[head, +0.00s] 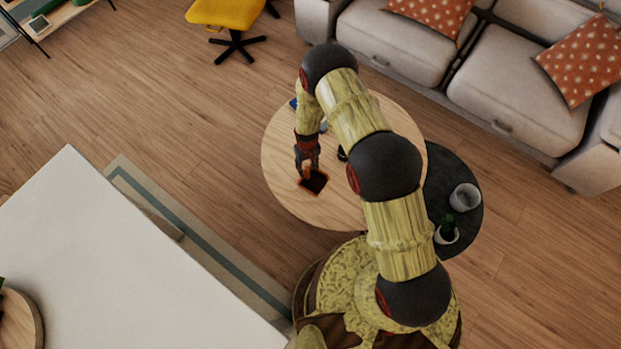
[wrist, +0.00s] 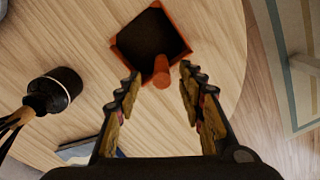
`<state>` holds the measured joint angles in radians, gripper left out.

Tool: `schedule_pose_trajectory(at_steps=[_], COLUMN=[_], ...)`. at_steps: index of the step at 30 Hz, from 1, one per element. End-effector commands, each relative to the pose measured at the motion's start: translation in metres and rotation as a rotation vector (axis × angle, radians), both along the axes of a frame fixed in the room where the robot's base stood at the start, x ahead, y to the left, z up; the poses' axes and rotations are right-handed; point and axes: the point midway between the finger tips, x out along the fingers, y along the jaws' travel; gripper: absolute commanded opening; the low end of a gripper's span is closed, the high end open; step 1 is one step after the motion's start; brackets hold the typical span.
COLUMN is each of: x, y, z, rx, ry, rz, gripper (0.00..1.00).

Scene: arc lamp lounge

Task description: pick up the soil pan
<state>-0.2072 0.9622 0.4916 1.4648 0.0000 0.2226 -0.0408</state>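The soil pan (head: 315,183) is a small square orange-red pan with a dark inside and a short handle. It lies on the round wooden table near its left edge. In the wrist view the pan (wrist: 147,38) is at the top centre, with its rounded handle (wrist: 161,74) pointing back toward me. My gripper (wrist: 158,82) is open, with one finger on each side of the handle's end. I see gaps between the handle and both fingers. In the head view my gripper (head: 307,165) is right above the pan and partly hides its handle.
A black cylindrical object (wrist: 54,91) stands left of my gripper on the wooden table (head: 283,138). A dark side table (head: 468,178) holds a grey cup (head: 465,197) and a potted plant (head: 446,234).

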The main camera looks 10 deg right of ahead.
Motion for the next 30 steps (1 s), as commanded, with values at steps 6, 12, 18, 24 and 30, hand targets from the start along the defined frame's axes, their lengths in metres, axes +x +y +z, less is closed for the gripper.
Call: schedule_pose_trajectory(at_steps=[6, 12, 18, 24, 30], x=[-0.002, -0.001, -0.002, -0.002, -0.002], y=[0.002, 0.002, 0.002, 0.002, 0.002], z=[-0.032, -0.033, -0.033, -0.033, -0.033], rx=[0.000, 0.000, 0.000, 0.000, 0.000], ry=[0.000, 0.000, 0.000, 0.000, 0.000], rz=[0.000, 0.000, 0.000, 0.000, 0.000], gripper=[0.39, 0.39, 0.31, 0.19, 0.08])
